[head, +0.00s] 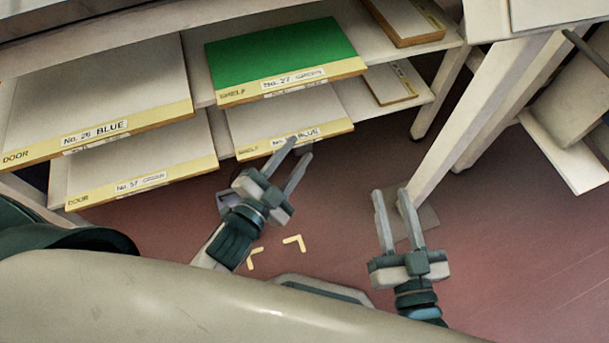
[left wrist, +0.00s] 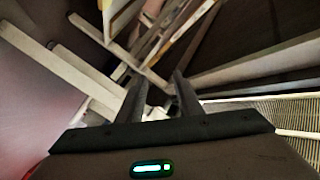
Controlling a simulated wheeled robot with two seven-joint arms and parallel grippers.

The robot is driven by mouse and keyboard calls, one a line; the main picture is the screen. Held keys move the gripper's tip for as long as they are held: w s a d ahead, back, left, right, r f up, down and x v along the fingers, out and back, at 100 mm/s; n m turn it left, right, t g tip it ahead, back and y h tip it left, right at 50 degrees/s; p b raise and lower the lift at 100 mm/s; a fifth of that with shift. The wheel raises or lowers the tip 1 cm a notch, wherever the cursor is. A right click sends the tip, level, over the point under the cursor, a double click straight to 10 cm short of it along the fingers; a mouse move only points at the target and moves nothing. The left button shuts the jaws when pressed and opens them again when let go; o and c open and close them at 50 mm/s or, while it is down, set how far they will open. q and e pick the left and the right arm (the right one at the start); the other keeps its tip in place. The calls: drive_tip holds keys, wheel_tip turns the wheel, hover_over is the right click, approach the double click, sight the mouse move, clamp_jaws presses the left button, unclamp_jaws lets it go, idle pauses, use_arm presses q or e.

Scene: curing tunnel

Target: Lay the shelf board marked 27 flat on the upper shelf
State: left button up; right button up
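The shelf board marked 27 (head: 280,58) has a green top and a yellow front edge reading "SHELF" and "No. 27 GREEN". It lies, looking flat, on the upper shelf (head: 436,48) of the white rack, its front edge jutting out past the shelf. No gripper touches it. My left gripper (head: 300,148) is open and empty, below and in front of it, close to the lower board's front edge. Its fingers also show apart in the left wrist view (left wrist: 155,95). My right gripper (head: 392,192) is open and empty over the floor, further right.
A board marked No. 26 BLUE (head: 90,95) lies left on the upper level. Below are a door board (head: 140,165) and a shelf board marked BLUE (head: 290,108). Smaller boards (head: 405,20) lie at right. A white leg (head: 470,130) stands right. The red floor between is mostly clear.

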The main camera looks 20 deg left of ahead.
use_arm(q)
drive_tip(key=s+d+r+n+h, duration=0.1)
drive_tip(key=s+d+r+n, duration=0.3)
drive_tip(key=s+n, duration=0.4)
drive_tip(key=shift+s+d+r+n+h, duration=0.15)
drive_tip(key=shift+d+r+n+h, duration=0.15)
drive_tip(key=shift+d+h, duration=0.15)
